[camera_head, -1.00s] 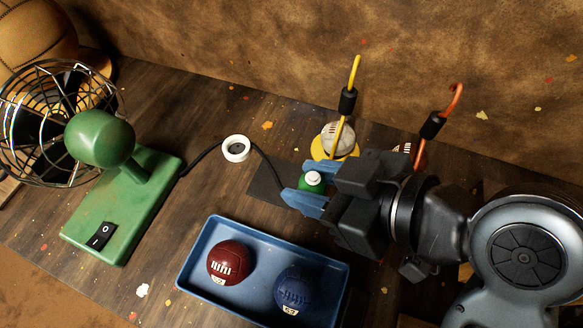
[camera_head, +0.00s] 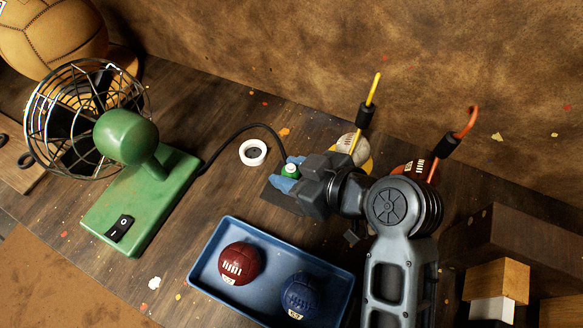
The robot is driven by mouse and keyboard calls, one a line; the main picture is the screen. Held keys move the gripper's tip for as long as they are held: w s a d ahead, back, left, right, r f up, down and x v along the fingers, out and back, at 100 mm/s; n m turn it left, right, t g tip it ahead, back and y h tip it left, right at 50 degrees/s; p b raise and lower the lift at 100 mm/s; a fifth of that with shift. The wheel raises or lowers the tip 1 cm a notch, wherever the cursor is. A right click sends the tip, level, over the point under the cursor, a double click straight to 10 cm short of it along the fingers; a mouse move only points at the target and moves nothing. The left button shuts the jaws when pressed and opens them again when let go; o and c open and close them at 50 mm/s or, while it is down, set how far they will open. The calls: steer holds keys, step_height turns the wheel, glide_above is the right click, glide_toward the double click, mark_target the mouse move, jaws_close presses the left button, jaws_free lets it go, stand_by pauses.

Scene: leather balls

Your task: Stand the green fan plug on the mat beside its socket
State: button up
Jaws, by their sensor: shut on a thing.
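The green fan plug (camera_head: 290,172), with a pale top, is between the blue fingertips of my gripper (camera_head: 288,179), which is shut on it. The plug looks upright; its lower part is hidden by the fingers. It is above the far part of the dark mat (camera_head: 280,199); I cannot tell whether it touches the mat. The white round socket (camera_head: 244,158) with a dark centre lies on the table just left of the plug. The green fan (camera_head: 150,205) stands at the left, and its black cord (camera_head: 232,138) curves behind the socket to the plug.
A blue tray (camera_head: 209,243) with a dark red ball (camera_head: 239,264) and a dark blue ball (camera_head: 301,296) is in front. A pale ball (camera_head: 347,143), yellow (camera_head: 372,92) and orange (camera_head: 466,124) hooked rods, and wooden blocks (camera_head: 497,279) are at the right.

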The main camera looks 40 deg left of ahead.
steer(key=shift+f, duration=0.1)
steer(key=shift+f, duration=0.1)
steer(key=o, duration=1)
steer(key=shift+r, duration=0.25)
steer(key=shift+b+v, duration=0.5)
steer(key=shift+v, duration=5.5)
steer(key=shift+f, duration=0.1)
